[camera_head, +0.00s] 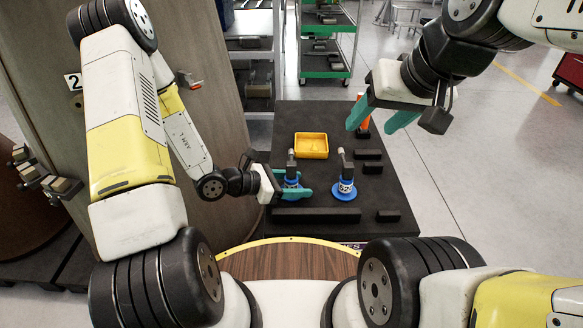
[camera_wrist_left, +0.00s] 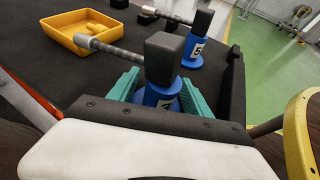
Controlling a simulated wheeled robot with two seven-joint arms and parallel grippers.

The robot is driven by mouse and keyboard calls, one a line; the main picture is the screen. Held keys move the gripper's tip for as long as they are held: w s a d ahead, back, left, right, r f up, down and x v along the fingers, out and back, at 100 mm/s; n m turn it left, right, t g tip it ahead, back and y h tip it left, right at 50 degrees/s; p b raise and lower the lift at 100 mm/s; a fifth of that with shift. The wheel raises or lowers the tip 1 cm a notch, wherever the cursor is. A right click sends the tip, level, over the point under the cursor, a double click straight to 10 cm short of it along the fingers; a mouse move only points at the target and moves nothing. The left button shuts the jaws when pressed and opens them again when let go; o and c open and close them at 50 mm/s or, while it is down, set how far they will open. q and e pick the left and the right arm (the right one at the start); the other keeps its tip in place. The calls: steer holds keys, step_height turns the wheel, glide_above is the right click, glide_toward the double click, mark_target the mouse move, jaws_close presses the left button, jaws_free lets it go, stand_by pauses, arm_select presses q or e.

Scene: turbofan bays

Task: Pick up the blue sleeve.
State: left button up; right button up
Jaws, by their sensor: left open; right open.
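A blue sleeve (camera_head: 291,178) with a round base stands upright on the black table, a grey tool with a dark block head on top of it. It also shows in the left wrist view (camera_wrist_left: 157,97), its label mostly hidden. My left gripper (camera_head: 297,187) is open, with one teal finger on each side of this sleeve; I cannot tell whether they touch it. A second, similar blue sleeve (camera_head: 345,188) with a numbered white label stands to its right, also topped by a tool. My right gripper (camera_head: 381,119) is open and empty above the table's right side.
The black table (camera_head: 330,235) carries a yellow tray (camera_head: 311,145) behind the sleeves and several low black blocks at the right and front. An orange cone-like object (camera_head: 362,117) is near the far right edge. A large brown curved casing (camera_head: 180,60) is at left.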

arm_select(q)
steer(key=shift+w+d+f, duration=0.2)
steer(key=shift+d+f, duration=0.05)
steer(key=shift+d, duration=0.2)
jaws_close()
